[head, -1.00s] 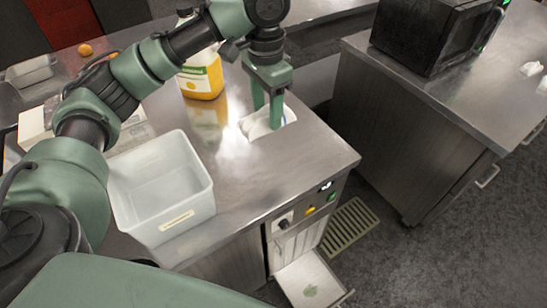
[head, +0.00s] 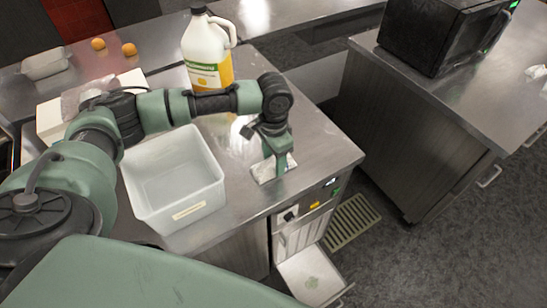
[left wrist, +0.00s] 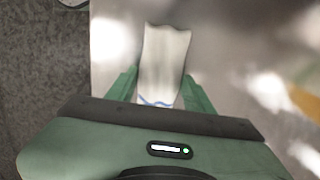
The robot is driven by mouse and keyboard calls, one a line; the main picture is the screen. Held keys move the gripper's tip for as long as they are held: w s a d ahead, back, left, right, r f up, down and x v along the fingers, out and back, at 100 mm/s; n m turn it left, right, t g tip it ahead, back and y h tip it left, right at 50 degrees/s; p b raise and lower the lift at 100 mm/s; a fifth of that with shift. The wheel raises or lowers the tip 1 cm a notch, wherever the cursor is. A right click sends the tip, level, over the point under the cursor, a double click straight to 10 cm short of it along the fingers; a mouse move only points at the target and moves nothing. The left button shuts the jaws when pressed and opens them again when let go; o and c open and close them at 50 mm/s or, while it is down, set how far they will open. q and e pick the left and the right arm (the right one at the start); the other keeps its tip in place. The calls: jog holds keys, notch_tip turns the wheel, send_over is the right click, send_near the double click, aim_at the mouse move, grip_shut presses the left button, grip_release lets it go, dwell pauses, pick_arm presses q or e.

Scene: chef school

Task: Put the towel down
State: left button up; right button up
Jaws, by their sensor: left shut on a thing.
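The white towel (head: 264,171) is on or just above the steel counter top (head: 318,138), near its right front part. My left gripper (head: 279,168) comes down from above and is shut on the towel. In the left wrist view the towel (left wrist: 164,62) stretches out between the two green fingers (left wrist: 160,95), with a blue stripe near the gripper. I cannot tell whether the whole towel touches the counter. My right gripper is not in view.
An empty white plastic bin (head: 172,182) stands left of the towel. A large jug (head: 207,52) with yellow liquid stands behind. Below the counter's front, a panel with knobs (head: 310,207) sits above an open flap (head: 311,276). A black microwave (head: 440,36) stands on another counter.

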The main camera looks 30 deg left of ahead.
aim_at(273, 161)
pick_arm(q)
jog(key=shift+f, duration=0.15)
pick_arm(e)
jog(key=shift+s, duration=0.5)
pick_arm(q)
jog(key=o, duration=0.9)
jog(key=shift+f, duration=0.1)
jog(key=shift+o, duration=1.4)
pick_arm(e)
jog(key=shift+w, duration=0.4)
pick_arm(q)
notch_tip(273, 161, up, 12)
jog(key=b, duration=0.2)
jog(key=shift+b, duration=0.3)
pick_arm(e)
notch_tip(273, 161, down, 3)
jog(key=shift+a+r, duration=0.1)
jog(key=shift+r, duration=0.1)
pick_arm(q)
jog(key=shift+s, duration=0.1)
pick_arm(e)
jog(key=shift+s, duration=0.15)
